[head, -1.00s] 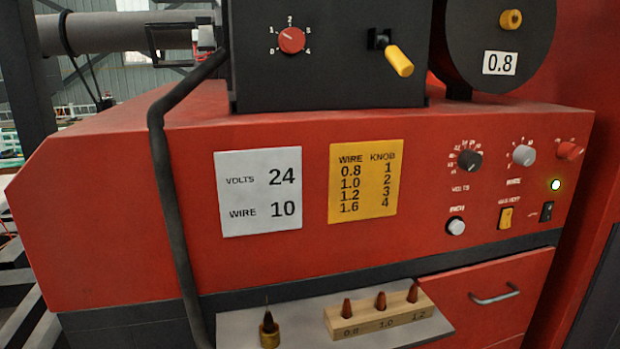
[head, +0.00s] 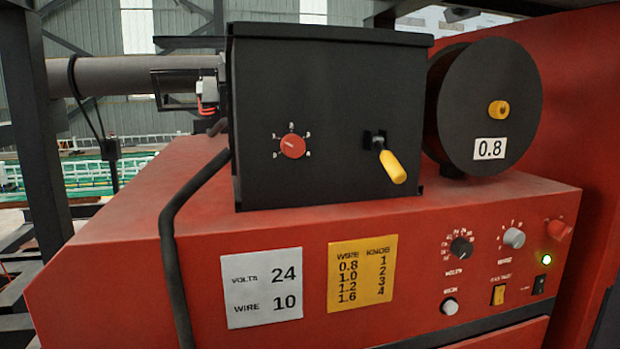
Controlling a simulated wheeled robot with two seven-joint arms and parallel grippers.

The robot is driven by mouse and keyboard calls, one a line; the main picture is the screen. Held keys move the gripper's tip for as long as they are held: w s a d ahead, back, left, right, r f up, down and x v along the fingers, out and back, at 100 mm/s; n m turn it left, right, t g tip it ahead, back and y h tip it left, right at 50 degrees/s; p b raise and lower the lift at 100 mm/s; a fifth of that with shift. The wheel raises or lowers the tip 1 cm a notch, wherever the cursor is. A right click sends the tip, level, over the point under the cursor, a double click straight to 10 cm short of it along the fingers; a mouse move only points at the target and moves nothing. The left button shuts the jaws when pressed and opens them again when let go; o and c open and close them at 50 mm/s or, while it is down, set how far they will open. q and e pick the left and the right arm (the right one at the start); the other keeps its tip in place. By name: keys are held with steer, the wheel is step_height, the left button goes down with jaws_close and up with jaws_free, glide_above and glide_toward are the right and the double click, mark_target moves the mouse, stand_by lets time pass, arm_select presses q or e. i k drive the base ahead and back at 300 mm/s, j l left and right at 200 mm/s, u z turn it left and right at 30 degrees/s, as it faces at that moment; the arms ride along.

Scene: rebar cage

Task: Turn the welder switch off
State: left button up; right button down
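The red welder (head: 190,258) fills the lower part of the head view. A small black rocker switch (head: 539,284) sits at the right end of its front panel. A yellow switch (head: 498,295) is just left of the black one. Neither of my grippers shows in this view. Which way the black switch is tipped is too small to tell.
A black feeder box (head: 330,110) with a red knob (head: 292,146) and yellow-handled lever (head: 392,167) stands on top. A wire spool (head: 500,80) is beside it. A black cable (head: 170,260) hangs down the front. Space before the right panel looks clear.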

mark_target(556, 230)
steer(key=z, duration=1.25)
